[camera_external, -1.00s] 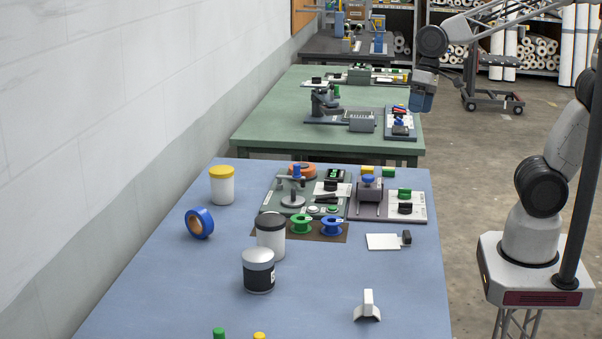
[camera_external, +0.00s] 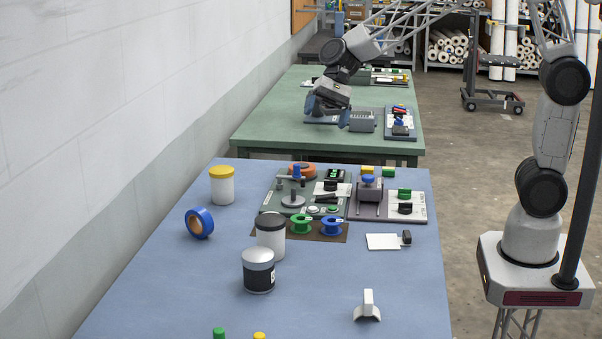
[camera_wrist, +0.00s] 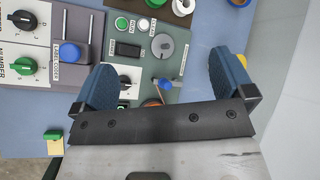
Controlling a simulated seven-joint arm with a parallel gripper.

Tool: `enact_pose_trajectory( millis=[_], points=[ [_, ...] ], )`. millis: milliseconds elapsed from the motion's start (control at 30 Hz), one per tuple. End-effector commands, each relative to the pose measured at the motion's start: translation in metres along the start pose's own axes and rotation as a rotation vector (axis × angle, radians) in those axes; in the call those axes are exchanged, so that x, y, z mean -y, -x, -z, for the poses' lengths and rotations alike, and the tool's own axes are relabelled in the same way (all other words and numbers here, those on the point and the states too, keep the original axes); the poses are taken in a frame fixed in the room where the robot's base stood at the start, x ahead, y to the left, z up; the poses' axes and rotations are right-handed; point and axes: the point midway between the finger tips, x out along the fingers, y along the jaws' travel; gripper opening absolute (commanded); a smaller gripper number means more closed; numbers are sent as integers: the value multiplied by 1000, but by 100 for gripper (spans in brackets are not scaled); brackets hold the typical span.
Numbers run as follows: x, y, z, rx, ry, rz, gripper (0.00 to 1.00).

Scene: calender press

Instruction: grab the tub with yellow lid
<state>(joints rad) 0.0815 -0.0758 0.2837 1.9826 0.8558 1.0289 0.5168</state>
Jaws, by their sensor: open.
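The white tub with the yellow lid (camera_external: 222,186) stands upright at the back left of the blue table, near the wall. My gripper (camera_external: 328,112) is open and empty. In the external view it is high, over the far end of the table and in front of the green table, to the right of the tub and apart from it. In the wrist view the open fingers (camera_wrist: 168,82) are above the control panel. A yellow sliver (camera_wrist: 242,60) shows beside the right finger; it looks like the tub's lid, mostly hidden by that finger.
A blue tape roll (camera_external: 199,223), a black-lidded white tub (camera_external: 270,238) and a silver-lidded dark tub (camera_external: 258,271) stand in front of the yellow-lidded tub. Control panels (camera_external: 336,208) with knobs and spools lie to its right. The wall is on its left.

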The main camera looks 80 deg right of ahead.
Motion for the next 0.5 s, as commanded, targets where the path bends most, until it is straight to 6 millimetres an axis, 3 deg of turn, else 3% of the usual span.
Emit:
enact_pose_trajectory(
  millis=[500],
  points=[
    [92,-61,102,184,-409,167,100]
  ],
)
